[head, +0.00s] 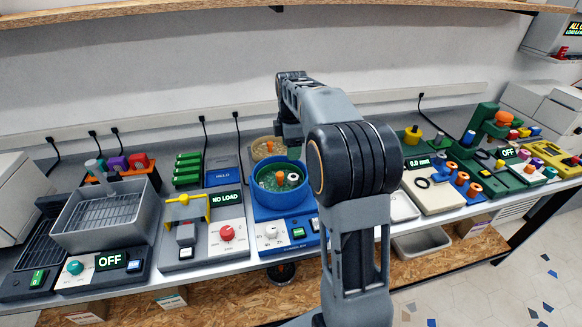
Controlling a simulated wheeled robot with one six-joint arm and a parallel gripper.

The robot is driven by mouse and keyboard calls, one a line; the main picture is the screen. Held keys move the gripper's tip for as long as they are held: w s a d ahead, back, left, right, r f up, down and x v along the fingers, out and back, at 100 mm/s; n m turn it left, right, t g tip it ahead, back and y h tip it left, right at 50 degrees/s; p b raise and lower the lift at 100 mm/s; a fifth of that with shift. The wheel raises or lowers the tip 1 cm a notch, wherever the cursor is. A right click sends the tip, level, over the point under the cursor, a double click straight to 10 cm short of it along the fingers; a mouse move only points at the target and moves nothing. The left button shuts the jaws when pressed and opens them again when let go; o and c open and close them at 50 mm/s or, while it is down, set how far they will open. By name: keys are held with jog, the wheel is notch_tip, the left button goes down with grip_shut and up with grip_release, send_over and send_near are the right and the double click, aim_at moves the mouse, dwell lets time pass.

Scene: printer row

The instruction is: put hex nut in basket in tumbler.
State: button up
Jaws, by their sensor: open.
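The tumbler (264,211) is a blue machine with a round bowl, standing mid-bench behind its dial panel. Its bowl has a green inside, with a small orange piece (279,177) and a grey piece (293,180) in it. I cannot make out a hex nut for sure at this size. My gripper (287,138) is open, pointing down above the back of the tumbler, apart from its bowl. Its fingertips are small and partly hidden by my arm.
A tan bowl (262,150) with an orange piece sits behind the tumbler. My arm covers the bench just right of the tumbler.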

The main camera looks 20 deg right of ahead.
jog(key=s+a+f+m+t, duration=0.1)
jog(key=s+a+m, duration=0.2)
jog(key=s+m, duration=0.2)
jog(key=s+a+f+m+t, duration=0.1)
jog(key=s+a+m, duration=0.3)
jog(key=s, duration=0.5)
jog(key=s+a+f+m+t, duration=0.1)
jog(key=s+a+m, duration=0.2)
jog(key=s+m, duration=0.3)
jog(key=shift+s+a+f+t, duration=0.3)
jog(key=shift+s+t, duration=0.1)
jog(key=shift+s, duration=0.5)
